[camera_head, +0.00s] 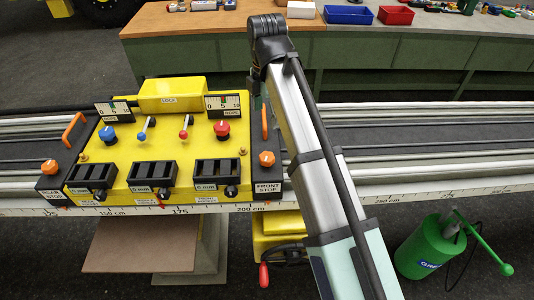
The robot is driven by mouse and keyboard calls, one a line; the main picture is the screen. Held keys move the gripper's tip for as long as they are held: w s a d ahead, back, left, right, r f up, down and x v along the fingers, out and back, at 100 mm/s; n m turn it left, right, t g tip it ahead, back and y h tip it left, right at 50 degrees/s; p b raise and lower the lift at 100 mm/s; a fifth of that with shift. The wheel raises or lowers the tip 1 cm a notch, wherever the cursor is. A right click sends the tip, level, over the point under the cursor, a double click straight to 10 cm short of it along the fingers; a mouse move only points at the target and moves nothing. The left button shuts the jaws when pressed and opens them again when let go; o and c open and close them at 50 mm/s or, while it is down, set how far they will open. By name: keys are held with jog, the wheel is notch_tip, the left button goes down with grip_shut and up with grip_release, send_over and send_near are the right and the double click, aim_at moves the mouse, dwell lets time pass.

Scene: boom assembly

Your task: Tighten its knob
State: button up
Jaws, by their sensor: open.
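A yellow control carriage (150,195) sits on the rail in the head view. The front stop (268,188) is at its right end, with an orange knob (266,159) and an orange handle (264,122). The rear stop (53,197) is at its left end, with an orange knob (49,167) and handle (74,130). My gripper (257,88) is open near the far end of my arm, beyond the front stop's handle and apart from the front knob. It is small, dark and mostly hidden by the arm, so its fingertips are not clear.
The carriage top has a blue knob (107,134), a red knob (221,129), two small levers and a yellow lock block (172,95). My arm crosses the rail just right of the front stop. A green canister (428,250) stands on the floor at right.

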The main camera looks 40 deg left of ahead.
aim_at(267, 157)
notch_tip(267, 157, down, 16)
jog(key=p, duration=0.4)
jog(key=shift+f, duration=0.25)
jog(key=c, duration=1.2)
